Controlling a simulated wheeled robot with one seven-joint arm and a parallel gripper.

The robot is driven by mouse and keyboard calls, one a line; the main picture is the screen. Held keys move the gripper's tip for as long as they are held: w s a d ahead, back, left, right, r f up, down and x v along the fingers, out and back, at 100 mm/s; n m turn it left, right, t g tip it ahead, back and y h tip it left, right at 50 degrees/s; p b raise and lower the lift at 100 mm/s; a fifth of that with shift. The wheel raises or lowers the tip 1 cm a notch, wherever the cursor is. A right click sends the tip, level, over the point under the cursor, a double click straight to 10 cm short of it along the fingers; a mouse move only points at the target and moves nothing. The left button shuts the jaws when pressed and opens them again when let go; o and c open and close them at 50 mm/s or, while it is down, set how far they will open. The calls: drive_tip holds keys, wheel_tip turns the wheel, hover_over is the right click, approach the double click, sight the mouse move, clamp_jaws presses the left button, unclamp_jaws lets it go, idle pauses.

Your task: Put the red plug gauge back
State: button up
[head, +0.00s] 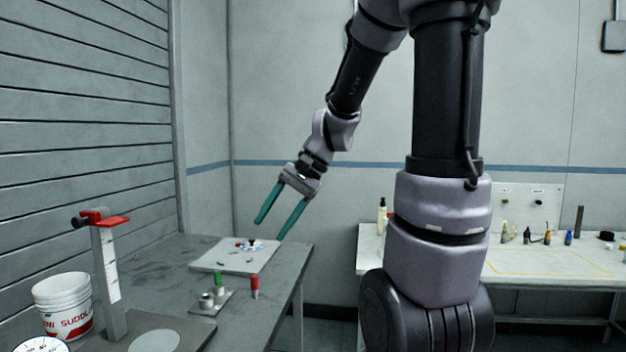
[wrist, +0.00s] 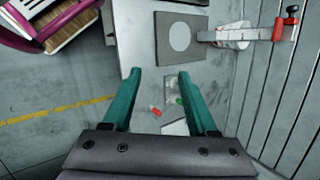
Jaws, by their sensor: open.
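The red plug gauge (head: 254,287) stands upright on the grey table, just right of a small grey holder plate (head: 224,303). In the wrist view the red gauge (wrist: 155,111) shows small between my fingers. A green plug gauge (head: 219,284) stands at the holder, with short grey metal cylinders (head: 207,299) in front of it. The green gauge (wrist: 179,100) also shows in the wrist view. My gripper (head: 269,230) is open and empty, with teal fingers, high above the table's back right part. Its fingers (wrist: 161,72) are well apart in the wrist view.
A pale board (head: 235,262) with small items lies at the table's back. A height stand with red top (head: 107,270), a white bucket (head: 63,303) and a grey plate with a pale disc (head: 157,341) are at front left. A second bench (head: 540,270) stands right.

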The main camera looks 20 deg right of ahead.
drive_tip(key=s+d+r+n+t+h, duration=0.3)
drive_tip(key=s+d+r+t+h, duration=0.1)
drive_tip(key=s+r, duration=0.4)
drive_tip(key=shift+d+r+t+h, duration=0.3)
drive_tip(key=shift+d+r+t, duration=0.4)
drive_tip(key=shift+r+t, duration=0.15)
